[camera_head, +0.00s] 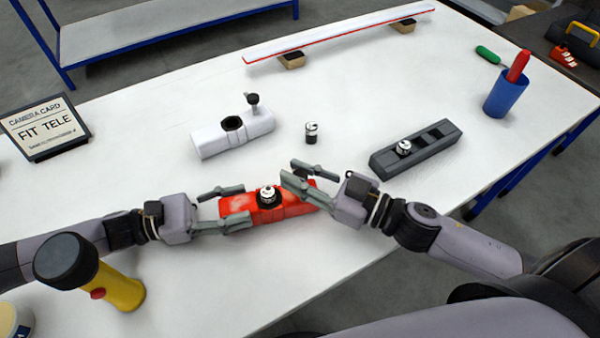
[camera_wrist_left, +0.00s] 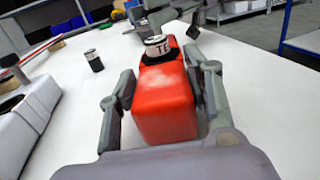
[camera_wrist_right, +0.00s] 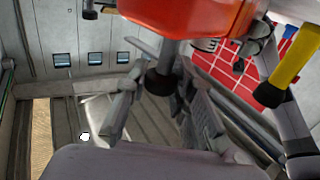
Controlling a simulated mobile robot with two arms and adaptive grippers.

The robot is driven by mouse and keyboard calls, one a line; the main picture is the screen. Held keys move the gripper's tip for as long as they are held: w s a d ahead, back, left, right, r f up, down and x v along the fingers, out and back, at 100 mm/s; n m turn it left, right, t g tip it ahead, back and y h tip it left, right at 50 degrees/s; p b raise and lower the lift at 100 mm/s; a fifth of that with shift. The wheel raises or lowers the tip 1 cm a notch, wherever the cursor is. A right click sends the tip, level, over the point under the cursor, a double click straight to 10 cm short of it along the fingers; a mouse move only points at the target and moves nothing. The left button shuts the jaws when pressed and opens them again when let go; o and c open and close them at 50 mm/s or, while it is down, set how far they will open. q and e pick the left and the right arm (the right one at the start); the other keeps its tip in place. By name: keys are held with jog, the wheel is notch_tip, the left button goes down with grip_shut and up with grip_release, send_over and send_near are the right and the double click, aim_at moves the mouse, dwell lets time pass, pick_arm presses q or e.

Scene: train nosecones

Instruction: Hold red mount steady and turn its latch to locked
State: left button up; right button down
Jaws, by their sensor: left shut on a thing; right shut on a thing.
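The red mount (camera_head: 290,209) lies on the white table with a black-and-silver nosecone labelled "TE…" (camera_wrist_left: 157,46) standing in its top. My left gripper (camera_head: 243,206) is shut on the mount's left end, one finger along each side. My right gripper (camera_head: 288,170) is at the mount's right end, over its top. In the right wrist view, which is upside down, the black latch knob (camera_wrist_right: 160,84) of the mount is between the right fingers, which are shut on it. The latch is hidden by the fingers in the head view, and its lock marks cannot be read.
A white mount (camera_head: 205,138) with an upright black knob and an empty socket stands behind. A loose nosecone (camera_head: 311,134), a dark grey mount (camera_head: 440,149) and a blue cup (camera_head: 503,100) are further right. A yellow torch (camera_head: 122,289) stands near my left arm.

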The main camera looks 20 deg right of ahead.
jog(key=shift+n, duration=0.3)
jog(key=n+g+y, duration=0.3)
jog(key=g, duration=0.2)
jog(key=shift+w+n+y, duration=0.15)
jog(key=shift+n+y, duration=0.25)
jog(key=n+g, duration=0.2)
jog(key=g, duration=0.1)
jog(key=n+g+y, duration=0.1)
jog(key=n+g, duration=0.1)
jog(key=g, duration=0.2)
jog(key=shift+y, duration=0.3)
jog(key=n+g, duration=0.2)
jog(key=g, duration=0.1)
jog(key=n+g+h, duration=0.1)
jog(key=n+g, duration=0.2)
jog(key=g, duration=0.1)
jog(key=shift+a, duration=0.1)
jog(key=n+g+h, duration=0.3)
jog(key=n+g, duration=0.1)
jog(key=g, duration=0.1)
jog(key=shift+g, duration=0.4)
jog(key=shift+h, duration=0.4)
jog(key=c, duration=1.4)
grip_release()
jog(key=shift+o, duration=0.2)
